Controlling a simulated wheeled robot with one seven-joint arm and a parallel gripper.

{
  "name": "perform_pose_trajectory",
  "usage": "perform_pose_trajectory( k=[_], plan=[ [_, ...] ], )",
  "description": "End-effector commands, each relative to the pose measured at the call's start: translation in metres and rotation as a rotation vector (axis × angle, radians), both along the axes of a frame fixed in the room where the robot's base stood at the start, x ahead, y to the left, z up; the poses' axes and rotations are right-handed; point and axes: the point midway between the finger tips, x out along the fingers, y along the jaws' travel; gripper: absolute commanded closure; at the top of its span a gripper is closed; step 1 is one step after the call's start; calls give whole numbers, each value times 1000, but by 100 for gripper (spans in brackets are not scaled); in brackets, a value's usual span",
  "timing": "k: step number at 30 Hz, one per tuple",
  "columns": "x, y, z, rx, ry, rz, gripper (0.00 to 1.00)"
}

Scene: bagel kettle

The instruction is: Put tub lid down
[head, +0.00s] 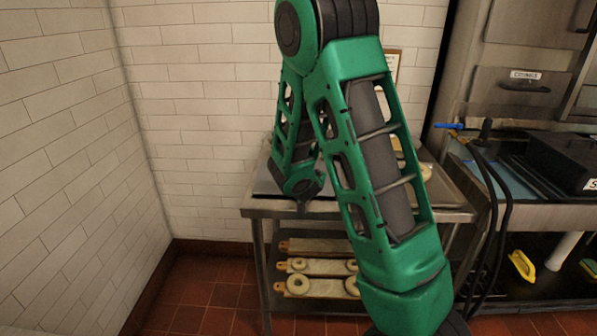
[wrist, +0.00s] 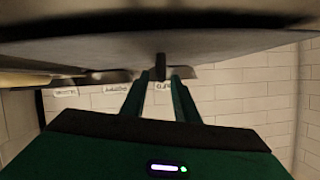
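The tub lid (wrist: 220,45) is a broad grey plate across the top of the wrist view, with a small dark handle (wrist: 160,66) at its middle. My gripper (wrist: 161,76) has its two green fingers on either side of this handle and appears shut on it. In the head view my green arm hides the gripper and most of what lies behind it. A flat grey surface (head: 265,183) shows left of the arm at the steel table (head: 448,207); I cannot tell whether it is the lid. The tub is not clearly seen.
Boards with bagels (head: 318,287) lie on the table's lower shelf. Dark hoses (head: 484,220) hang beside a steel counter at right, which carries a black box (head: 565,160). White tiled walls (head: 60,150) stand at left and behind. Open red floor (head: 205,295) lies at left.

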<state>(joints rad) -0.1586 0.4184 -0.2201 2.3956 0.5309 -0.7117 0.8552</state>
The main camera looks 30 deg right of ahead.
Motion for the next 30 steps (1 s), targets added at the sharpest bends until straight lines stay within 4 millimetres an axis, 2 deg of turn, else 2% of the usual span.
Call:
perform_pose_trajectory(
  k=[10,15,20,23,26,29,30],
  plan=[
    [-54,31,25,1,0,4,72],
    [-68,38,32,-1,0,1,72],
    [-73,40,34,0,0,0,72],
    [-77,36,35,1,10,-14,72],
    [-91,18,35,9,57,-65,72],
    [-121,-6,33,35,156,-144,72],
    [-137,-15,31,51,208,-175,72]
  ],
)
